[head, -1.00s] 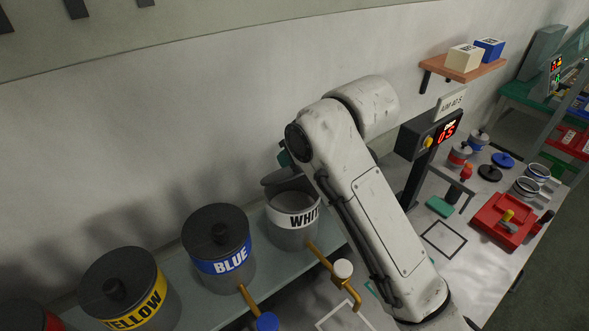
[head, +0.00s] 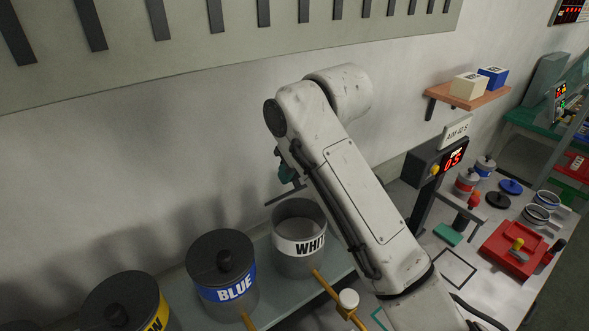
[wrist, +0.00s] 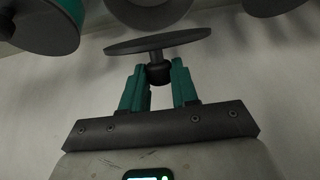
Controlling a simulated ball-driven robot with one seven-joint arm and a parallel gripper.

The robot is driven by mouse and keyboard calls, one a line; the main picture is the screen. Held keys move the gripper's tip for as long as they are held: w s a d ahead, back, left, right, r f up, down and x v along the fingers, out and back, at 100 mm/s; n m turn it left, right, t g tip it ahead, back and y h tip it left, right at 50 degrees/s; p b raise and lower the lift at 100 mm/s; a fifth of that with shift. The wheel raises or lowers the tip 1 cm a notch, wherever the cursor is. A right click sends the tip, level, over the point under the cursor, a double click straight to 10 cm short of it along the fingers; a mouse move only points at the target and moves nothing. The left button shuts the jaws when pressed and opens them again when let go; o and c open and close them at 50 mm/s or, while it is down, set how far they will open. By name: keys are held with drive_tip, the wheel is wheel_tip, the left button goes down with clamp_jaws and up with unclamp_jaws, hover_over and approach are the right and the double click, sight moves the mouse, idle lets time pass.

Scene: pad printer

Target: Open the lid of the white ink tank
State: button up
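The white ink tank (head: 297,265), a grey pot with a white band lettered WHIT, stands on the shelf with its top uncovered in the head view. Its dark round lid (head: 284,196) is off the opening, tilted nearly edge-on at the tank's back left rim. My gripper (head: 287,174), with teal fingers, is above the lid and partly hidden by my arm. In the wrist view my gripper (wrist: 158,74) is shut on the black knob of the lid (wrist: 158,42), one finger on each side.
The blue tank (head: 222,270) and yellow tank (head: 130,305), both lidded, stand to the left. The wall (head: 180,150) is close behind. A brass tap with a white knob (head: 348,299) sticks out in front. A display post (head: 428,165) stands right of my arm.

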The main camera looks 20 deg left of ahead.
drive_tip(key=o, duration=0.5)
drive_tip(key=b+v, duration=0.2)
drive_tip(key=v, duration=0.8)
drive_tip(key=shift+s+d+r+b, duration=0.15)
drive_tip(key=shift+d+r+b, duration=0.05)
drive_tip(key=shift+r+b, duration=0.15)
